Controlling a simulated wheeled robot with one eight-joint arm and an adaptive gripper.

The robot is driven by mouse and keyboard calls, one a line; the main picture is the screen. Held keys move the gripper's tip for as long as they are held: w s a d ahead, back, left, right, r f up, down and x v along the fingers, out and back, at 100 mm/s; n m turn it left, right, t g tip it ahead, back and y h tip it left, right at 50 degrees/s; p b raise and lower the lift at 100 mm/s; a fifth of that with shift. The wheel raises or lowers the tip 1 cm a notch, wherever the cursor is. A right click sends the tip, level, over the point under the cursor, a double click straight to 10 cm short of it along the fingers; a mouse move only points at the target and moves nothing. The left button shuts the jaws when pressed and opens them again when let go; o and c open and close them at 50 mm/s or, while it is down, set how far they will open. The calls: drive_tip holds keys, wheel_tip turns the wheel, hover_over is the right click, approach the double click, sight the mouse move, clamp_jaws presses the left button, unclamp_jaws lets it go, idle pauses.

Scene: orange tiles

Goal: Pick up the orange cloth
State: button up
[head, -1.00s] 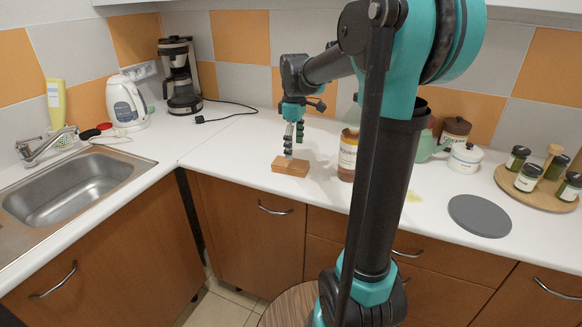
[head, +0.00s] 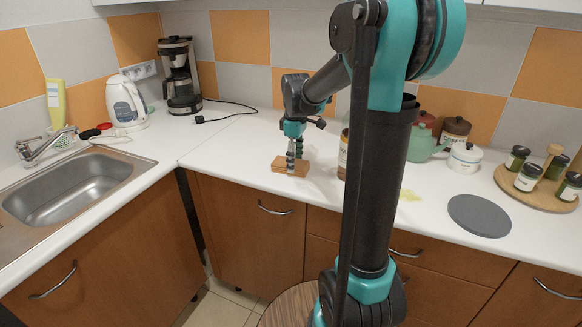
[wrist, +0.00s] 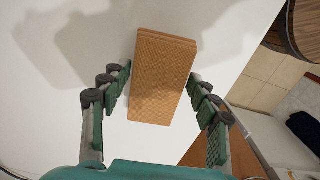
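The orange cloth (head: 280,167) is a flat, folded, layered rectangle lying on the white counter near its front edge. My gripper (head: 295,164) is low over it, pointing down, with its fingers at the cloth. In the wrist view the cloth (wrist: 163,65) lies between the two open fingers of my gripper (wrist: 160,84), one on each side. Gaps show between the cloth and the fingers there. The cloth's far corners in the head view are partly hidden by the fingers.
An amber jar (head: 343,155) stands just right of the cloth, partly behind my arm. A green teapot (head: 424,145), a white lidded pot (head: 465,158) and a grey round mat (head: 479,215) are farther right. The counter left of the cloth is clear, up to the sink (head: 70,188).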

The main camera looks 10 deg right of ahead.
drive_tip(key=c, duration=0.6)
drive_tip(key=shift+o, duration=0.2)
drive_tip(key=shift+r, duration=0.1)
wheel_tip(320, 180, up, 20)
